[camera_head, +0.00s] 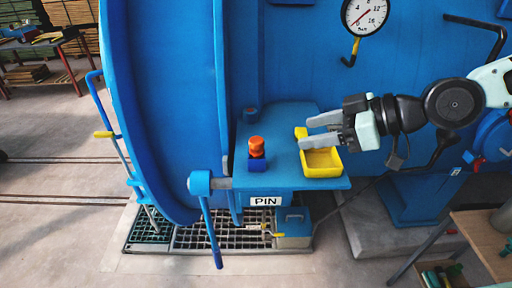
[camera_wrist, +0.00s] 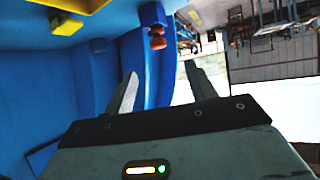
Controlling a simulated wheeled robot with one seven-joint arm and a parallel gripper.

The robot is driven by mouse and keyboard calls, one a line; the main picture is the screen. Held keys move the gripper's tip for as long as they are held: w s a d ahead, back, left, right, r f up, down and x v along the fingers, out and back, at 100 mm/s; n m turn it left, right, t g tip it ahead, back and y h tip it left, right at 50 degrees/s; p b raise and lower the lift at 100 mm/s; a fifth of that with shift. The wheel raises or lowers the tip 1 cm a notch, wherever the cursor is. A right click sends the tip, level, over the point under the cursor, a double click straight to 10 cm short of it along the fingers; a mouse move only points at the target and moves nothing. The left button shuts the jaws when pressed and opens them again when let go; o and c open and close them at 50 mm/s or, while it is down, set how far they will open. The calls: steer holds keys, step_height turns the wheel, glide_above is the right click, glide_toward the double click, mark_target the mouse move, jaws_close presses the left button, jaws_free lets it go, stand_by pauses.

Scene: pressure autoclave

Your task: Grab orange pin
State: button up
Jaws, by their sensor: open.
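The orange pin (camera_head: 257,146) stands upright in a small dark blue block (camera_head: 258,164) on a blue shelf in the head view. The pin (camera_wrist: 157,40) also shows in the wrist view, beyond the fingers, with the scene turned upside down. My gripper (camera_head: 307,132) is open and empty, to the right of the pin and apart from it, above the shelf near a yellow tray. Its two fingers point left toward the pin. In the wrist view, the gap between my fingers (camera_wrist: 160,72) is empty.
The yellow tray (camera_head: 322,171) sits on the blue shelf (camera_head: 280,119) right of the pin, below my gripper. A blue stub (camera_head: 250,115) stands behind the pin. The large blue autoclave door (camera_head: 165,100) rises on the left. A handle (camera_head: 210,225) hangs at the shelf's front left.

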mark_target(259, 140)
steer(key=x, duration=0.8)
steer(key=shift+w+a+f+b, duration=0.15)
steer(key=shift+a+b, duration=0.05)
steer(key=shift+b, duration=0.2)
steer(key=shift+r+p+x, duration=0.15)
steer(key=shift+p+x, duration=0.2)
steer(key=shift+x, duration=0.75)
steer(key=shift+r+p+x, duration=0.1)
steer(key=shift+p+x, duration=0.25)
steer(key=shift+x, duration=0.75)
steer(key=shift+w+a+f, duration=0.3)
steer(key=shift+w+a, duration=0.05)
steer(key=shift+a, duration=0.05)
steer(key=shift+c, duration=0.4)
steer(key=c, duration=1)
